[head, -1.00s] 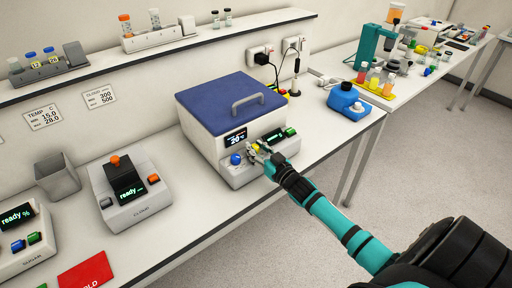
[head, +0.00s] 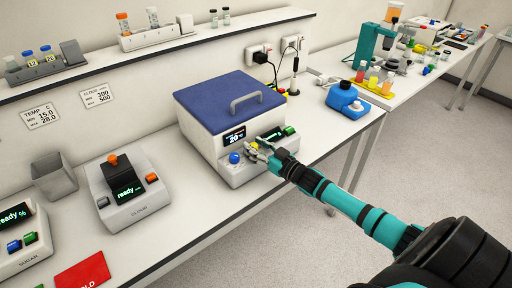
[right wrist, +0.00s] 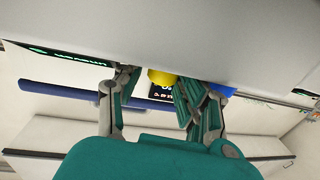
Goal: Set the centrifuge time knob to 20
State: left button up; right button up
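The centrifuge is a white box with a blue lid (head: 225,97). A small display (head: 234,137) on its front shows a large number that looks like 20. A blue knob (head: 235,158) sits below the display, and a yellow knob (head: 254,146) to its right, partly hidden by my right gripper (head: 259,153). In the right wrist view, the fingers of my right gripper (right wrist: 155,82) are apart, with the yellow knob (right wrist: 161,77) between their tips. I cannot tell whether they touch it. The blue knob (right wrist: 224,90) is beyond the right finger. My left gripper is not in view.

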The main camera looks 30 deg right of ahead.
jog(key=shift+o, duration=0.9)
jog(key=shift+f, duration=0.1)
jog(key=v, duration=1.2)
jog(key=s+d+f+m+g+h+b, duration=0.15)
jog(key=s+f, duration=0.25)
jog(key=f, duration=0.6)
jog(key=s+f+g+h+p, duration=0.1)
jog(key=s+f+g+h, duration=0.2)
jog(key=f, duration=0.8)
jog(key=s+f+m+g+h+b, duration=0.15)
jog(key=s+f, duration=0.35)
jog(key=f, duration=0.5)
jog(key=s+a+f+n+g+y, duration=0.1)
jog(key=s+a+f+g, duration=0.2)
jog(key=s+f, duration=0.35)
jog(key=s+a+f+g, duration=0.2)
jog(key=s+a+f, duration=0.25)
jog(key=f, duration=0.25)
jog(key=s+a+f+n+g, duration=0.1)
jog(key=s+a+f, duration=0.3)
jog(key=s, duration=0.5)
jog(key=s+a+f+n+g+y+b, duration=0.1)
jog(key=s+a+f+g, duration=0.3)
jog(key=s+a, duration=0.3)
jog(key=shift+s+f+g, duration=0.3)
jog(key=shift+s+f, duration=0.4)
jog(key=shift+s, duration=0.3)
